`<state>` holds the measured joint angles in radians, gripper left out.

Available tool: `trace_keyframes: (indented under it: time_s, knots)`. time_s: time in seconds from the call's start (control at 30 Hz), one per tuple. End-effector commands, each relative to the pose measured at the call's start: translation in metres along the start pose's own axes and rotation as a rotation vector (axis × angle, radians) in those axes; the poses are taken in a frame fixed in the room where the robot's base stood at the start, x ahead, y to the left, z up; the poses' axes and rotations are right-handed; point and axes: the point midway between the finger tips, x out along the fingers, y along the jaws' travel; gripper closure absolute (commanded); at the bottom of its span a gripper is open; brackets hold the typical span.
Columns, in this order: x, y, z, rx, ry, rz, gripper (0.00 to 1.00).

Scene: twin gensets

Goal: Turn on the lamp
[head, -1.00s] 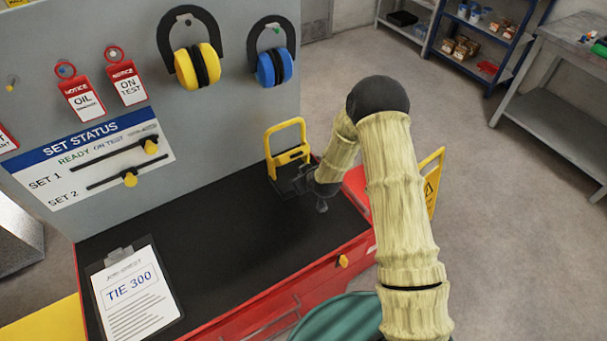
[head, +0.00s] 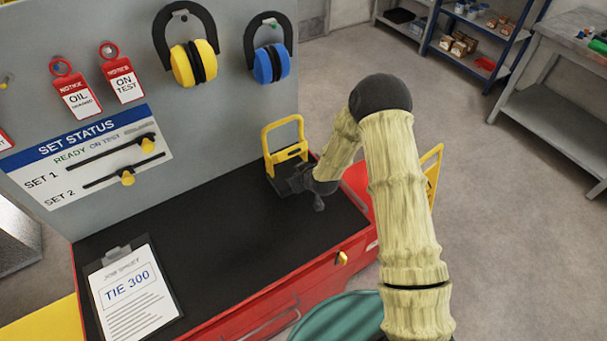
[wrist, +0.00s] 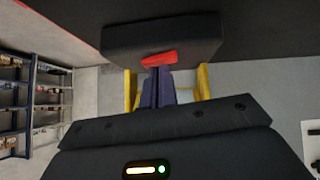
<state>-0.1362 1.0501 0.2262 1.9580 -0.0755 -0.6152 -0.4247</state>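The lamp (head: 284,138) has a yellow frame and stands at the far end of the black-topped red cabinet. In the wrist view its yellow posts (wrist: 203,80) show on both sides of my fingers, and a black block (wrist: 160,40) with a red switch-like part (wrist: 159,59) lies in front of them. My gripper (wrist: 158,72) has its two fingers together, with their tips at or very near the red part; I cannot tell whether they touch. In the head view my gripper (head: 296,180) is low beside the lamp's base, partly hidden by my wrist. No lit lamp face shows.
A grey panel (head: 220,120) with earmuffs, tags and a status board stands behind the cabinet top (head: 215,225). A clipboard (head: 130,290) lies at the near left. A yellow floor sign (head: 432,165) stands beyond the cabinet. Open floor lies to the right.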

Motion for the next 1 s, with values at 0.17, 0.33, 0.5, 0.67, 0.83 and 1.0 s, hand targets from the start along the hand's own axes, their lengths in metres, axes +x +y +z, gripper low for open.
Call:
trace_keyframes:
  time_s: [0.17, 0.33, 0.5, 0.67, 0.83, 1.0]
  knots:
    - [-0.002, -0.003, 0.001, 0.004, -0.002, 0.004, 1.0]
    - [-0.003, -0.006, 0.0, 0.007, -0.001, 0.008, 1.0]
    - [-0.003, -0.006, 0.0, 0.007, -0.001, 0.008, 1.0]
    - [-0.004, -0.007, -0.001, 0.005, -0.001, 0.007, 1.0]
    - [-0.014, -0.006, -0.012, 0.005, 0.0, 0.008, 1.0]
    - [-0.035, -0.005, -0.034, 0.008, 0.001, 0.01, 1.0]
